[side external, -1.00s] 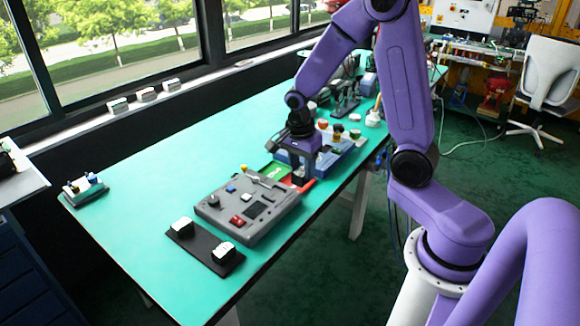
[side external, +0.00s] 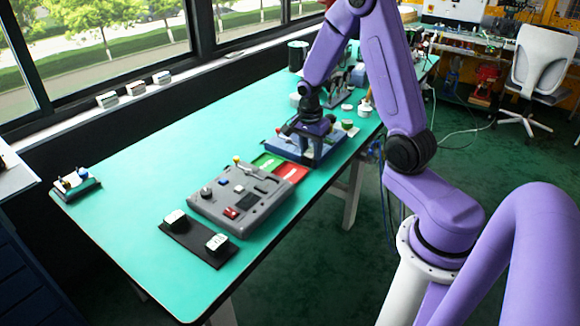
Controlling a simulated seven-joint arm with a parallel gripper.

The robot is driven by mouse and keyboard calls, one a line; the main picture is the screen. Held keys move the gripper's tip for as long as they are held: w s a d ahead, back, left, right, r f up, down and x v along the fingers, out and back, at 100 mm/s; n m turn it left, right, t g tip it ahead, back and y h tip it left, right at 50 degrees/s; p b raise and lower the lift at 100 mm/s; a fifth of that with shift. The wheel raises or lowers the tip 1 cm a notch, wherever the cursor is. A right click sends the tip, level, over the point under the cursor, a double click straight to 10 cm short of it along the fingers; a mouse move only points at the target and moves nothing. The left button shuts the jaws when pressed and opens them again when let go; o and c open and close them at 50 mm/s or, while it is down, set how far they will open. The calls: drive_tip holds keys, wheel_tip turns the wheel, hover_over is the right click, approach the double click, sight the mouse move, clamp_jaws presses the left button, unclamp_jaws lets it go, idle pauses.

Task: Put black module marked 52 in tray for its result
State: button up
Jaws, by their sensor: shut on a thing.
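My gripper (side external: 314,160) points down at the front edge of a blue block (side external: 283,144), just behind the red tray. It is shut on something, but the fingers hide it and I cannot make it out. A green tray (side external: 266,162) and a red tray (side external: 292,172) lie side by side, between the grey console and the blue block. Both have white markings and I see no module on either. I cannot pick out the black module or read any number 52.
A grey console (side external: 243,197) with a knob, levers and a red switch stands in front of the trays. A black mat (side external: 197,244) with two white-topped blocks lies nearer. Round parts, one green-topped (side external: 347,125), stand behind my gripper. The table's left half (side external: 150,160) is mostly clear.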

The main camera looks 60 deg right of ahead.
drive_tip(key=w+d+f, duration=0.1)
drive_tip(key=w+f, duration=0.1)
drive_tip(key=w, duration=0.1)
drive_tip(key=w+d+f, duration=0.2)
drive_tip(key=w+f, duration=0.1)
drive_tip(key=w+d+f, duration=0.1)
drive_tip(key=w+f, duration=0.2)
drive_tip(key=w, duration=0.1)
drive_tip(key=shift+d+f, duration=0.15)
drive_tip(key=shift+d, duration=0.05)
drive_tip(key=shift+w+f, duration=0.2)
drive_tip(key=shift+f, duration=1.55)
drive_tip(key=shift+f, duration=0.15)
drive_tip(key=o, duration=1.1)
